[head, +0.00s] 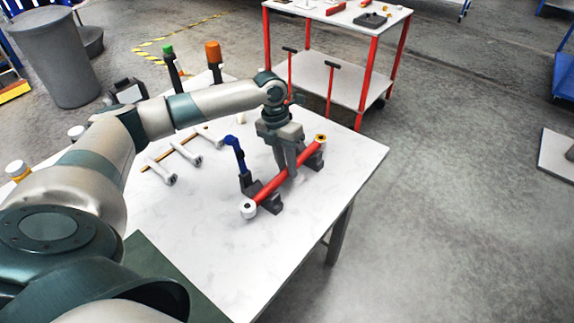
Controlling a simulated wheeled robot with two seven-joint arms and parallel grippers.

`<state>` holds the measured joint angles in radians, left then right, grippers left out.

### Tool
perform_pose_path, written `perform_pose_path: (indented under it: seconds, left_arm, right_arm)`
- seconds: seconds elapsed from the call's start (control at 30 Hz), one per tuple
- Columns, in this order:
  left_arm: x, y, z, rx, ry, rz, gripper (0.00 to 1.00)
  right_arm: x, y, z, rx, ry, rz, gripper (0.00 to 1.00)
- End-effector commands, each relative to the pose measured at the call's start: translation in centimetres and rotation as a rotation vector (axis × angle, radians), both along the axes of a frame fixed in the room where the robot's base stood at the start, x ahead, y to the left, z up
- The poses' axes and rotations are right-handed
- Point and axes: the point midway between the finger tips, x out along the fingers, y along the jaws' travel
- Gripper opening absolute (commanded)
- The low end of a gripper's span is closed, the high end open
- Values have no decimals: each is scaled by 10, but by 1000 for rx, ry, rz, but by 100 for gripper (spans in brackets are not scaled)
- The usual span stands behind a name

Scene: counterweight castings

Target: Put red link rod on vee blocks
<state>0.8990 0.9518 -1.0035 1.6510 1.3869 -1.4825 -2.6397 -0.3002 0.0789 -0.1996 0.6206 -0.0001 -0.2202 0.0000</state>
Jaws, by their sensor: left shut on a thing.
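The red link rod (268,189) lies slantwise over the right part of the white table in the head view. It has a white end (248,209) at the near left and a yellowish end (320,138) at the far right. A dark vee block (270,204) is under its near part, and another dark vee block (316,160) is by its far end. My left gripper (288,172) points down and is shut on the rod between the two blocks. I cannot tell whether the rod bears fully in both vees. My right gripper is not in view.
A blue upright piece (236,154) stands just left of the near block. Several whitish rods (186,153) lie farther left on the table (225,262). Green-topped (170,60) and orange-topped (213,55) tools stand behind. A red-framed cart (330,75) stands beyond. The table's near right is clear.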

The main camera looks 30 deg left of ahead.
Motion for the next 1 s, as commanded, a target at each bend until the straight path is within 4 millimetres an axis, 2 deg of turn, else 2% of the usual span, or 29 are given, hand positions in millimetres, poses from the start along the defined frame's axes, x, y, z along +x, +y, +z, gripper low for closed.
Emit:
perform_pose_path:
  seconds: [0.03, 0.07, 0.1, 0.13, 0.47, 0.63, 0.77, 1.0]
  left_arm:
    - [0, 0, 0, -1, -2, 0, 0]
    - [0, 0, -1, 0, 0, 0, 26]
    - [0, 0, -1, 0, 0, 0, 35]
    - [0, 0, -1, 0, 0, 0, 40]
    - [0, 0, 0, 0, 0, 0, 40]
    - [1, 1, 7, -1, -2, 0, 40]
    - [1, 5, 20, 0, -4, 1, 40]
    - [2, 13, 60, -1, -5, 0, 40]
  right_arm:
    - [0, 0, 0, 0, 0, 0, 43]
    - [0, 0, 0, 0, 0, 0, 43]
    - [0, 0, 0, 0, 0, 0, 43]
    - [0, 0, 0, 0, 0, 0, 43]
    - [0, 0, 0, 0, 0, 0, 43]
    - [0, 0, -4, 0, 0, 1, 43]
    - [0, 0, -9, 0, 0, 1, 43]
    - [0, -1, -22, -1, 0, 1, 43]
